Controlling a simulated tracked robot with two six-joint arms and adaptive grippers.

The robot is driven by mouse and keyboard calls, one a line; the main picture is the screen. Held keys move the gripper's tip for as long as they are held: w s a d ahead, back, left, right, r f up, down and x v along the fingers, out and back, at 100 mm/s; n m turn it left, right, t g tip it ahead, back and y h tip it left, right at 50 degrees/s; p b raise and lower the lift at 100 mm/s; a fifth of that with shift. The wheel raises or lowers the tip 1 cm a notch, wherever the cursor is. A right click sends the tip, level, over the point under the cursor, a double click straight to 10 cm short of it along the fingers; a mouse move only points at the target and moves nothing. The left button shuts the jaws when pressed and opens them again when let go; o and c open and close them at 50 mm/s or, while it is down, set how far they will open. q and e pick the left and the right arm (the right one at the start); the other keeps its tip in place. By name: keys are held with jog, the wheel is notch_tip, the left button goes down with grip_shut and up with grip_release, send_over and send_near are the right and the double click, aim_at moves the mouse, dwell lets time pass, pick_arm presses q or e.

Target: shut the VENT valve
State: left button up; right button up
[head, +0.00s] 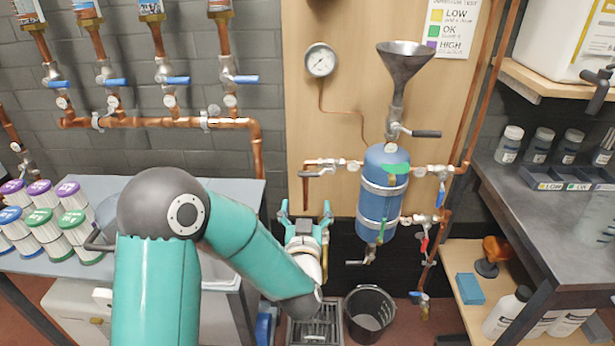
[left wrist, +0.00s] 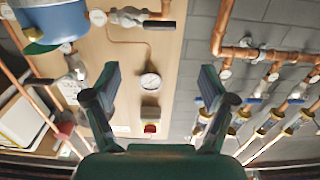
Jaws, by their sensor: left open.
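A blue tank (head: 372,200) hangs on the wooden panel with several small lever valves around it. No VENT label is readable, so I cannot tell which valve it is. A black-lever valve (head: 322,170) sits on the pipe left of the tank; it also shows at the top of the left wrist view (left wrist: 130,17). Another black lever (head: 425,133) lies level below the grey funnel (head: 402,62). A blue lever (head: 440,195) and a red lever (head: 424,243) hang right of the tank. My left gripper (head: 305,213) is open and empty, below the left valve, fingers pointing up and apart from it.
A round gauge (head: 320,61) is on the panel. A copper manifold (head: 160,122) with blue-handled valves runs along the left wall. Below are a black bucket (head: 370,312) and a drain grate (head: 316,332). A dark bench (head: 550,215) stands at right.

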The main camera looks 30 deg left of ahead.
aim_at(308, 173)
pick_arm(q)
jog(key=p+x, duration=0.1)
jog(key=x, duration=1.1)
jog(key=shift+w+p, duration=0.2)
jog(key=shift+p, duration=0.1)
